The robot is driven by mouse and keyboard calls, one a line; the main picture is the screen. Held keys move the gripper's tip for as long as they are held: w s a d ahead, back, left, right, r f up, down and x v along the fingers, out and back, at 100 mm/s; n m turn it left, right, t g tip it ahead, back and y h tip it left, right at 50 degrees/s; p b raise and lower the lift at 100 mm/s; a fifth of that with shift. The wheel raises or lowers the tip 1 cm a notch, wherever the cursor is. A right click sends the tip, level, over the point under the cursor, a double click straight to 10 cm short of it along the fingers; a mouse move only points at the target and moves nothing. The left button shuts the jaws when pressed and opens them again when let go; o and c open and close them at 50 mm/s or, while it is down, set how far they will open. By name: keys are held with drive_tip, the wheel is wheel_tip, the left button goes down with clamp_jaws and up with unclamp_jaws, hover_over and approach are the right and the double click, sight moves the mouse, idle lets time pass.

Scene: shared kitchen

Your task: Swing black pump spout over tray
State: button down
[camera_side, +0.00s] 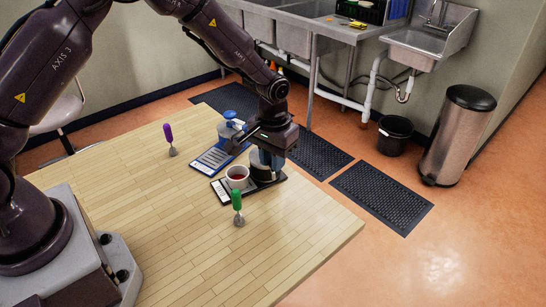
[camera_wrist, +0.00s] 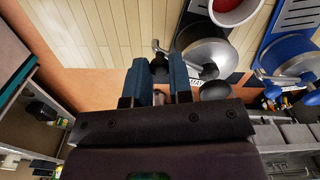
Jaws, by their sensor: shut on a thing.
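The black pump (camera_side: 262,168) stands at the right end of its dark tray (camera_side: 222,193), partly hidden under my gripper (camera_side: 256,136). In the wrist view the pump is a round grey-metal body (camera_wrist: 206,55) with a thin arm running out to a dark knob, which I take for the spout (camera_wrist: 159,67). My gripper (camera_wrist: 160,82) has its two blue fingers shut on this knob, one on each side. A white cup with red contents (camera_side: 238,174) stands on the dark tray, left of the pump. The exact spout tip is hard to make out.
A blue pump (camera_side: 229,128) with a blue tray (camera_side: 212,160) stands just behind. A green-handled tool (camera_side: 237,203) stands in front of the dark tray, and a purple-handled one (camera_side: 169,140) is farther left. The table's front (camera_side: 210,255) is clear.

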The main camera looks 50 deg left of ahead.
drive_tip(key=shift+s, duration=0.1)
drive_tip(key=s+a+m, duration=0.1)
drive_tip(key=m, duration=0.3)
drive_tip(key=s+a+m, duration=0.1)
drive_tip(key=a+m, duration=0.1)
drive_tip(key=m, duration=0.1)
drive_tip(key=s+a+m, duration=0.1)
drive_tip(key=a+m, duration=0.1)
drive_tip(key=m, duration=0.2)
drive_tip(key=shift+s+a+m, duration=0.25)
drive_tip(key=shift+s+m, duration=0.05)
drive_tip(key=shift+s, duration=0.05)
drive_tip(key=shift+a+m, duration=0.55)
drive_tip(key=shift+m, duration=0.35)
drive_tip(key=shift+a+m, duration=0.5)
drive_tip(key=shift+m, duration=0.4)
drive_tip(key=shift+w, duration=0.1)
drive_tip(key=c, duration=1)
unclamp_jaws()
